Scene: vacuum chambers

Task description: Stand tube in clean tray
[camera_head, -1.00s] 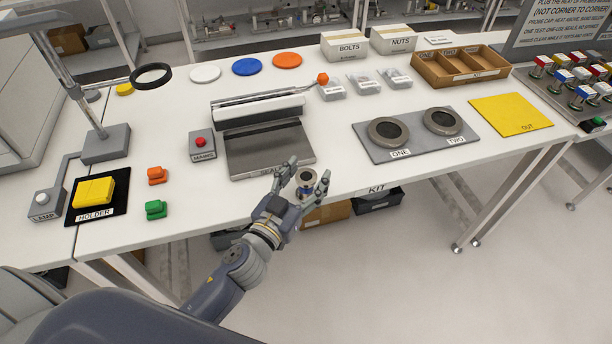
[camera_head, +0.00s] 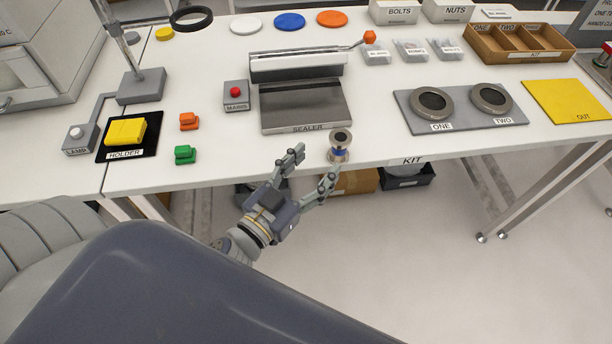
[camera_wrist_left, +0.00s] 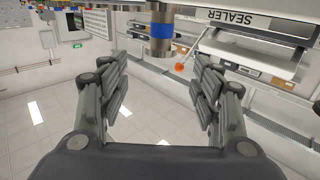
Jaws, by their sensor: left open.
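The tube (camera_head: 340,147) is a short metal cylinder with a dark top opening and a blue band. It stands upright at the table's front edge, in front of the sealer. My left gripper (camera_head: 315,168) is open and empty, its fingertips just short of the tube on the near side. In the left wrist view the tube (camera_wrist_left: 161,38) shows beyond and between the spread fingers (camera_wrist_left: 162,90), apart from both. No tray marked clean can be read in these views. My right gripper is out of view.
The sealer (camera_head: 305,106) stands behind the tube. The mains box (camera_head: 236,96) and holder (camera_head: 126,132) are left.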

